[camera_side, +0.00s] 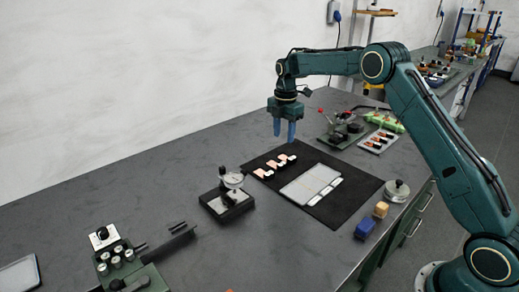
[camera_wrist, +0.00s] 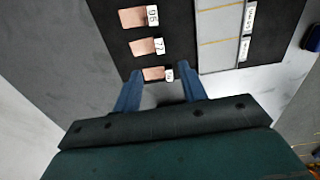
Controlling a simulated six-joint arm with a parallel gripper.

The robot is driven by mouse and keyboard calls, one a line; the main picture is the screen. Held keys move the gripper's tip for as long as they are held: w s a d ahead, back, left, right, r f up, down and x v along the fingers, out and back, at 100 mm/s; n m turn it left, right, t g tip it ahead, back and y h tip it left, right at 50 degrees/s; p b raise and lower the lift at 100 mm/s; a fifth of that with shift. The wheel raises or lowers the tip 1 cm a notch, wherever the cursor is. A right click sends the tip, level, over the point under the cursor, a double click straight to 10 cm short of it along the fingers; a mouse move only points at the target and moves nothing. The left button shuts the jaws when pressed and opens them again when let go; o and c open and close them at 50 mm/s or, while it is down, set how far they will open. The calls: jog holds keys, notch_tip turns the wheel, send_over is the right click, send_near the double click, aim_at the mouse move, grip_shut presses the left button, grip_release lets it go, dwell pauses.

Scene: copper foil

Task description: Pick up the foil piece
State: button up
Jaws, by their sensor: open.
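Three copper foil pieces with white number labels lie in a row on a black mat (camera_side: 344,205). In the wrist view, the top foil piece (camera_wrist: 132,18) and the middle foil piece (camera_wrist: 145,47) lie ahead of my fingers. The nearest foil piece (camera_wrist: 152,74) shows just beyond and between the fingertips. In the side view, the foil pieces (camera_side: 275,166) lie near the mat's far left edge. My gripper (camera_side: 284,128) has blue fingers, is open and empty, and hangs pointing down above the mat, apart from the foil. It also shows in the wrist view (camera_wrist: 160,88).
A grey tray with white labels (camera_side: 309,184) lies on the mat to the right of the foil. A dial gauge stand (camera_side: 228,193) stands left of the mat. Blue (camera_side: 365,228) and yellow (camera_side: 381,209) blocks and a round metal weight (camera_side: 397,190) are at the right.

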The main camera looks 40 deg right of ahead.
send_over(282, 164)
jog(key=shift+d+f, duration=0.1)
jog(key=shift+f, duration=2.95)
jog(key=shift+f, duration=0.1)
jog(key=shift+f, duration=2.5)
grip_shut()
